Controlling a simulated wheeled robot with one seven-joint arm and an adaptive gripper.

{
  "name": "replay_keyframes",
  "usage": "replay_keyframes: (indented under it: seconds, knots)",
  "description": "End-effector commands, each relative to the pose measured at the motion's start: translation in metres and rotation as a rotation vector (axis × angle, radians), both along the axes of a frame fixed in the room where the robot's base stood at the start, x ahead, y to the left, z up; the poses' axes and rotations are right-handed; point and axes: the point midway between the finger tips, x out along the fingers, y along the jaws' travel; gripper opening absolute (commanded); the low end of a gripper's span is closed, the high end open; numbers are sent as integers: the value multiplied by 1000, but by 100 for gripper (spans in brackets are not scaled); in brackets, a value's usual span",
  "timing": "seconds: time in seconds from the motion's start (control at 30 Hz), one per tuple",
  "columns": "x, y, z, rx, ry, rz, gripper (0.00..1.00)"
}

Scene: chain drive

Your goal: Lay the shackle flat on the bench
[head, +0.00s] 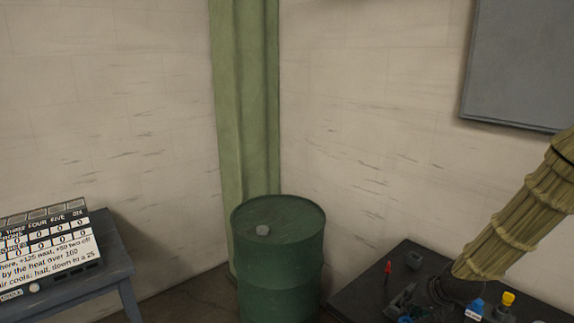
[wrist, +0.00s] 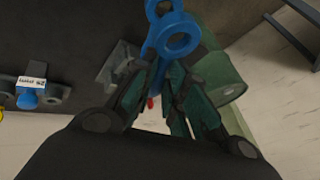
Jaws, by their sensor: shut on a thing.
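The blue shackle (wrist: 180,38) shows at the top of the wrist view, with a round eye and a curved part running up to the frame's edge. My gripper (wrist: 165,68) is shut on it; the dark green fingers meet at its near end and hide that part. The dark bench (wrist: 60,30) lies behind and below it in the wrist view. In the head view the bench (head: 350,298) is at the lower right, and my arm reaches down over it. I cannot tell the gap between shackle and bench.
A blue piece with a white label (wrist: 30,95) lies on the bench, left in the wrist view. A grey metal part (wrist: 112,68) lies beside my fingers. In the head view, a red item (head: 388,267) and a yellow-topped item (head: 508,299) stand there. A green drum (head: 280,265) stands left.

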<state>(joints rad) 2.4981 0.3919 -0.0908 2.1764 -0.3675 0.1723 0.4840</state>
Motion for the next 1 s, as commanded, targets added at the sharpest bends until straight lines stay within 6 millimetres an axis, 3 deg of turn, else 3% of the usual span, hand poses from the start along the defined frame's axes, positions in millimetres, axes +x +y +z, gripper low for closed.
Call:
replay_keyframes:
  seconds: [0.03,0.3,0.6,0.77,1.0]
  knots:
    - [-5,12,-14,1,6,44,0]
    - [-32,77,-69,-1,5,287,0]
    - [-67,140,-111,-3,2,496,0]
    - [-81,160,-126,-2,2,560,0]
    - [-79,158,-156,-2,0,552,0]
